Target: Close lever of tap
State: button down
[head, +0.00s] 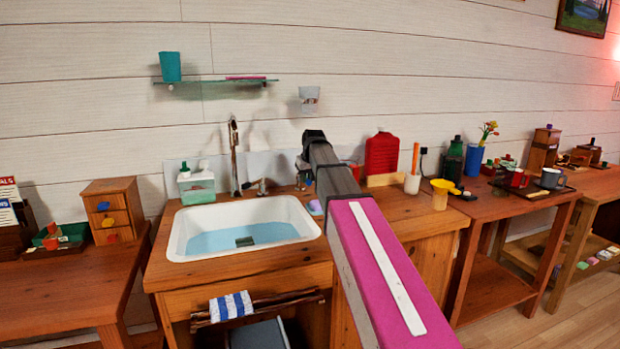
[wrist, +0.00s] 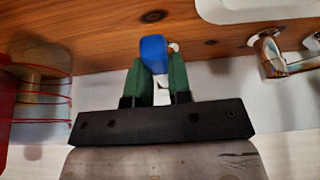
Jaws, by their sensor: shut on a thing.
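The tap (head: 236,155) stands at the back edge of the white sink, with a tall thin body. A small dark fitting (head: 261,187) beside it at the sink's rear looks like its lever. In the wrist view, a metal and brown part (wrist: 271,54), likely of the tap, is at the right, apart from my fingers. My gripper (wrist: 158,58) has green fingers shut on a small blue block-like thing (wrist: 153,50) over the wooden counter. I cannot tell what it is. In the head view my arm hides most of the gripper, right of the tap.
The white sink (head: 178,247) holds blue water. A soap bottle (head: 196,187) stands at its back left. A glass shelf (head: 215,81) hangs above. Right of my arm are a red object (head: 381,154), a white cup (head: 412,184) and a yellow funnel (head: 441,187). A red-wired thing (wrist: 40,85) is left of my gripper.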

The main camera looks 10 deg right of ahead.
jog(key=shift+a+m, duration=0.25)
jog(key=shift+m, duration=0.15)
jog(key=c, duration=1)
grip_release()
jog(key=shift+c, duration=0.2)
jog(key=shift+s+r, duration=0.1)
jog(key=a+v, duration=0.1)
jog(key=v, duration=0.9)
jog(key=shift+d+r, duration=0.25)
jog(key=shift+d, duration=0.1)
jog(key=shift+s, duration=0.2)
